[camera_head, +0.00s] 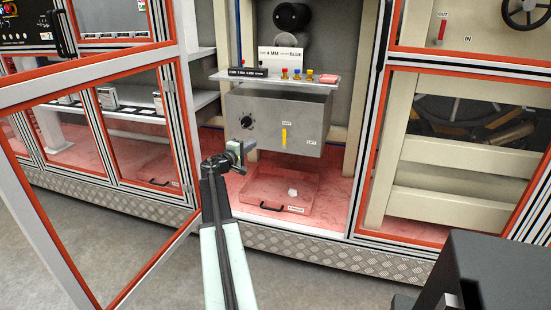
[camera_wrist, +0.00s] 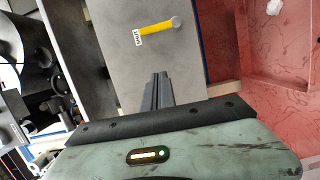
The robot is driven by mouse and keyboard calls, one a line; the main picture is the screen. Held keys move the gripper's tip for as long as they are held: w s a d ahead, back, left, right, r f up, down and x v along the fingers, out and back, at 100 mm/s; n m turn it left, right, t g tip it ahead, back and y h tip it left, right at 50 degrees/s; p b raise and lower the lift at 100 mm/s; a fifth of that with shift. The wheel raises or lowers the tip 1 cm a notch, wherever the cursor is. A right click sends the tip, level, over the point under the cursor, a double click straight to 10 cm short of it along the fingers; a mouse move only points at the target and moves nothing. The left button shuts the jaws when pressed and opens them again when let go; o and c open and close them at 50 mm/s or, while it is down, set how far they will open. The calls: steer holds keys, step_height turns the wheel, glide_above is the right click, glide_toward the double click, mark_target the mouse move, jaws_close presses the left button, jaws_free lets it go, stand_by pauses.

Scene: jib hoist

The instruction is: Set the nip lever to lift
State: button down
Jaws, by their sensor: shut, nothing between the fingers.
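The nip lever is a yellow bar (camera_head: 284,138) on the front of a grey box (camera_head: 305,115). It stands upright, its free end at a small label whose text I cannot read surely. A LIFT label (camera_head: 311,142) is to its right. In the wrist view the lever (camera_wrist: 156,29) lies beyond my fingertips, its round pivot at the right end. My gripper (camera_head: 248,145) is shut and empty, in front of the box and to the lever's left in the head view. In the wrist view its fingers (camera_wrist: 160,76) are together, apart from the lever.
A black dial (camera_head: 247,122) is on the box's left side. A shelf (camera_head: 220,76) above holds small coloured pieces and a sign. A red tray (camera_head: 255,199) with a white scrap lies below. An open framed door (camera_head: 178,245) stands at the left; another framed panel (camera_head: 362,190) is right.

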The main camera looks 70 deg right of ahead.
mark_target(285, 138)
steer(key=shift+s+d, duration=0.55)
steer(key=shift+d, duration=0.1)
steer(key=shift+s+d, duration=1)
steer(key=shift+d, duration=0.65)
steer(key=shift+s+d, duration=0.95)
steer(key=shift+d, duration=0.65)
steer(key=shift+s+d, duration=1)
steer(key=shift+d, duration=0.65)
